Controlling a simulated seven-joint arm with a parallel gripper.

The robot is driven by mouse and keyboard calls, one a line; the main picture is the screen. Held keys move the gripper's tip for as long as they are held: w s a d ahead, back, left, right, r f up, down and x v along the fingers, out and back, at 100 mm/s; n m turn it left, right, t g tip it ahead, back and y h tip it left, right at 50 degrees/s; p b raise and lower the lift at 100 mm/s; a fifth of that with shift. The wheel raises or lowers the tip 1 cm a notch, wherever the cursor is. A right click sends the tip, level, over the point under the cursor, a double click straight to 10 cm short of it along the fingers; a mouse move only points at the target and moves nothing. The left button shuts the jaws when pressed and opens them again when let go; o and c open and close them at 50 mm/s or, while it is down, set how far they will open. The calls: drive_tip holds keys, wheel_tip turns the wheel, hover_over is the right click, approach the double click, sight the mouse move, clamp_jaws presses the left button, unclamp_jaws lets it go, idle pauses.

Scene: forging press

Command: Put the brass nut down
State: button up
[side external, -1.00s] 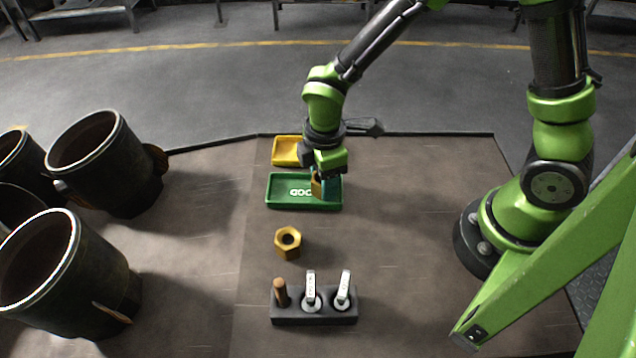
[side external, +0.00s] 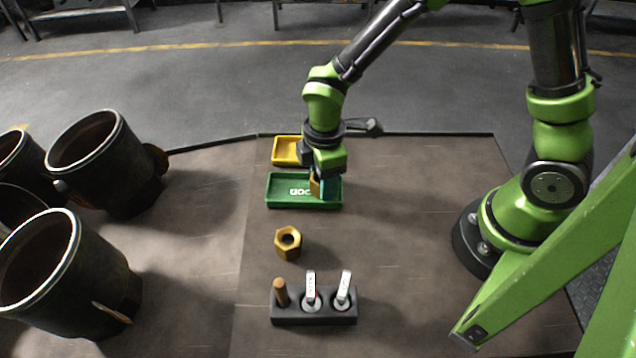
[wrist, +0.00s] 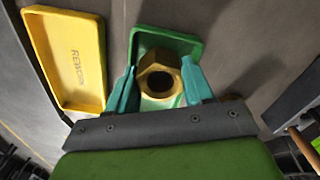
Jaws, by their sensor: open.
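A brass nut (wrist: 159,80) is at the green tray (wrist: 190,42), between the two teal fingers of my gripper (wrist: 160,90) in the wrist view. In the side view my gripper (side external: 322,188) is low at the right part of the green tray (side external: 272,192), which is lettered "GOOD". The nut there (side external: 314,186) is partly hidden by the gripper. I cannot tell for sure whether it rests on the tray floor.
A yellow tray (side external: 285,147), lettered "REWORK" in the wrist view (wrist: 75,70), lies beside the green one. Large pipes (side external: 70,275) are at left.

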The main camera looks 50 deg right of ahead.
drive_tip(key=r, duration=1.1)
drive_tip(key=shift+s+d+r, duration=0.1)
drive_tip(key=shift+s+r, duration=0.1)
drive_tip(key=shift+s, duration=0.05)
drive_tip(key=s+d+r+m+t, duration=0.2)
drive_tip(key=d+r+m, duration=0.1)
drive_tip(key=m, duration=0.2)
drive_tip(key=s+d+r+m+t+y, duration=0.1)
drive_tip(key=s+d+r+m+t, duration=0.1)
drive_tip(key=m, duration=0.4)
drive_tip(key=s+d+r+m+t+y, duration=0.1)
drive_tip(key=s+d+r+m+t, duration=0.2)
drive_tip(key=s+d+r+m, duration=0.1)
drive_tip(key=shift+d+r+m, duration=0.35)
drive_tip(key=shift+r+m, duration=0.2)
drive_tip(key=shift+d+r+m, duration=0.3)
drive_tip(key=shift+r+m, duration=0.2)
drive_tip(key=shift+m, duration=0.05)
